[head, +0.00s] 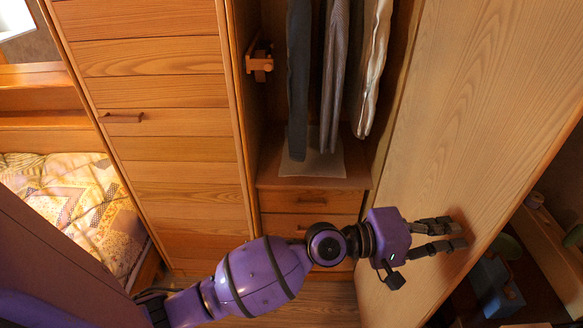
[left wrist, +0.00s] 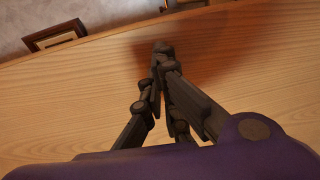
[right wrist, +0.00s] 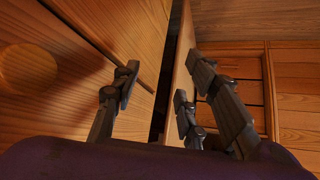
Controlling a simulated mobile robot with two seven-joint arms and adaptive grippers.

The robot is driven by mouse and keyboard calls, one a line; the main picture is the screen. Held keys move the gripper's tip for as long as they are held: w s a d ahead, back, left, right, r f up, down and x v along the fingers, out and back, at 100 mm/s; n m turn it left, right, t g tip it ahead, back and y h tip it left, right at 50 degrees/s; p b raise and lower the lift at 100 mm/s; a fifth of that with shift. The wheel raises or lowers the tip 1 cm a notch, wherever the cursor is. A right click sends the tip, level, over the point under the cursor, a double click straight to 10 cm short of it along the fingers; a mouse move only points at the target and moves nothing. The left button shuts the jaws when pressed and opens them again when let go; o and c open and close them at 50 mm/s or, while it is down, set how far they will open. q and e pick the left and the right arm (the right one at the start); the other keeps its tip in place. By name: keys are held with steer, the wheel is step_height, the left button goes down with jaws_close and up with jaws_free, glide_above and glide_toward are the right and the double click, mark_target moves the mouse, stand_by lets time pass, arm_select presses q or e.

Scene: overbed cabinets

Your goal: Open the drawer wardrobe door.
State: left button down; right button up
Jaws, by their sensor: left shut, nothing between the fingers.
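The wardrobe door (head: 480,90) is a broad light-wood panel on the right of the head view. It stands swung well out from the wardrobe, whose inside is exposed. My left gripper (head: 450,236) is shut and empty, at the door's inner face; whether it touches is unclear. The left wrist view shows its closed fingers (left wrist: 157,72) over a wide wood surface, the door (left wrist: 60,110). My right gripper (right wrist: 158,82) shows only in the right wrist view. Its fingers are spread, with wooden panels and a dark gap beyond them. I cannot tell whether it touches these panels.
Clothes (head: 335,70) hang inside the wardrobe above a shelf and drawers (head: 305,200). A closed slatted wooden front (head: 165,100) stands to its left. A bed with a patchwork cover (head: 80,205) is at far left. A blue object (head: 495,285) lies beyond the door at lower right.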

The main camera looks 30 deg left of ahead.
arm_select(q)
steer(key=shift+x, duration=1.05)
steer(key=shift+s+d, duration=0.1)
steer(key=shift+s, duration=0.05)
